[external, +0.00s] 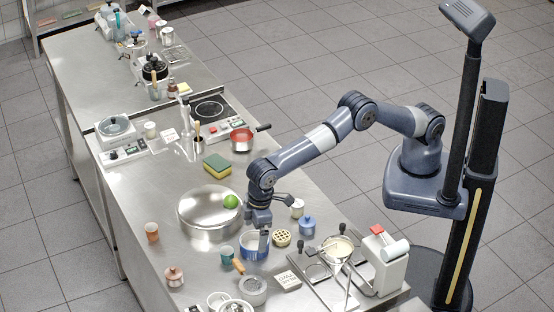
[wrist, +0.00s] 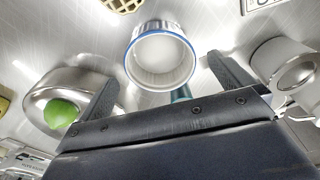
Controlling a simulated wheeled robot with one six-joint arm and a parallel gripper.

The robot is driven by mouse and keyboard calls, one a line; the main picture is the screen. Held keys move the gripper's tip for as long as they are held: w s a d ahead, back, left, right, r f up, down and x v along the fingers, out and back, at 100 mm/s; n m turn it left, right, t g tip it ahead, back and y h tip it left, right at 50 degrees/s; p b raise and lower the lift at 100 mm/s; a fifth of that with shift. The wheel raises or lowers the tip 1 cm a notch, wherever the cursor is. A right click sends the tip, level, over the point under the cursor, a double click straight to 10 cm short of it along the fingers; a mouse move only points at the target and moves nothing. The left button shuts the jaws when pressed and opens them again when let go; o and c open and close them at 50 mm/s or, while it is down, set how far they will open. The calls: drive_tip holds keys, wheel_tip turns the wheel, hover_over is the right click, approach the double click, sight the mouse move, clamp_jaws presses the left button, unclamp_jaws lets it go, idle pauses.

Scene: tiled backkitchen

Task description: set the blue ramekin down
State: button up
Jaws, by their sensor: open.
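The blue ramekin (external: 254,246) stands upright on the steel counter, just below my gripper (external: 263,236). In the wrist view the ramekin (wrist: 160,57) shows its blue rim and white inside, which looks empty. My gripper (wrist: 170,82) is open, with one finger to each side of the ramekin in that view and a visible gap to both. The fingers hold nothing. In the external view my gripper covers part of the ramekin's rim.
A large round steel pan (external: 196,218) with a lime (external: 231,201) is to the left.

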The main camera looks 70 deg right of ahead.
wheel_tip(320, 180, up, 8)
drive_tip(key=shift+s+d+r+b, duration=0.15)
drive_tip(key=shift+s+d+b, duration=0.15)
drive_tip(key=shift+s, duration=0.15)
